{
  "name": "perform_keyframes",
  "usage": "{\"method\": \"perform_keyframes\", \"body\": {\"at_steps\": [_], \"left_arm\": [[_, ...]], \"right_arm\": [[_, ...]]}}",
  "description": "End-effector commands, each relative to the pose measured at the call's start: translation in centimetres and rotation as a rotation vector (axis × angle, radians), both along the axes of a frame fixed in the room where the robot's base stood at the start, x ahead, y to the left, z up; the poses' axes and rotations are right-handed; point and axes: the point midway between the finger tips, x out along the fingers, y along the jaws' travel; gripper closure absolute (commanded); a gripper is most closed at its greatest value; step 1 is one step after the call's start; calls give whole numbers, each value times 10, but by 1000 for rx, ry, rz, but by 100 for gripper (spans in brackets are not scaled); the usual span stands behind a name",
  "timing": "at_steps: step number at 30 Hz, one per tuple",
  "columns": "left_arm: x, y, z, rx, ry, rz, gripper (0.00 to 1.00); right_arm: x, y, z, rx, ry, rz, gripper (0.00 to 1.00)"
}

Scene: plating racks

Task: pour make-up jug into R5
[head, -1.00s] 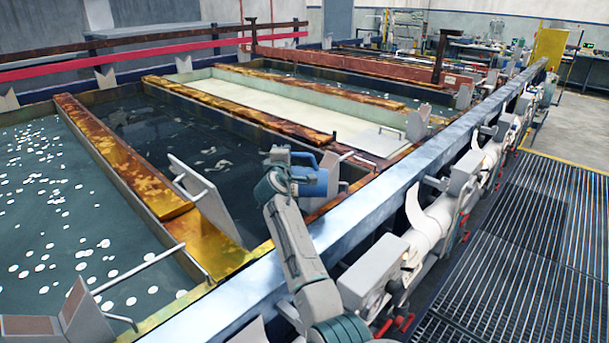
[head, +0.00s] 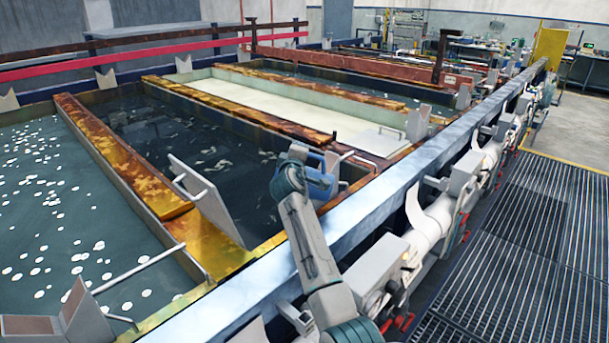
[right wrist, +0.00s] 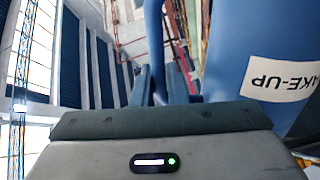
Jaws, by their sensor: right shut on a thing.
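The blue make-up jug (head: 322,183) is held over the near right end of the dark tank (head: 190,145). My right gripper (head: 305,170) is shut on it, reaching in from the bottom of the head view. In the right wrist view the jug's blue wall (right wrist: 225,50) fills the right side, with an upside-down MAKE-UP label (right wrist: 283,82). The jug looks somewhat tilted in the head view; its mouth and any liquid cannot be made out. No R5 marking is readable, so I cannot tell which tank is R5. My left gripper is not in view.
A speckled tank (head: 50,200) lies left, and a cream-filled tank (head: 290,105) lies beyond the dark one. A slanted grey plate (head: 200,195) stands at the dark tank's near edge. A long metal rail (head: 400,185) and pipework run along the right. A grated walkway (head: 530,230) is clear.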

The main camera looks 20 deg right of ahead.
Motion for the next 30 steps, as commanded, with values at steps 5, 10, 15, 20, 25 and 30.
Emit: {"method": "perform_keyframes", "body": {"at_steps": [5,10,15,20,25,30], "left_arm": [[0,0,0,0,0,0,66],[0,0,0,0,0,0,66],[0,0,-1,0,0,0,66],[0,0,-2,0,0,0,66],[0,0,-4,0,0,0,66],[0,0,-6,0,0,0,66]], "right_arm": [[-2,-3,2,23,-12,0,100],[-1,-3,2,24,-12,0,100],[-2,-5,3,40,-19,0,100],[-5,-11,6,99,-46,0,100],[-8,-19,9,166,-75,-1,100],[-11,-25,13,232,-105,-1,100]]}}
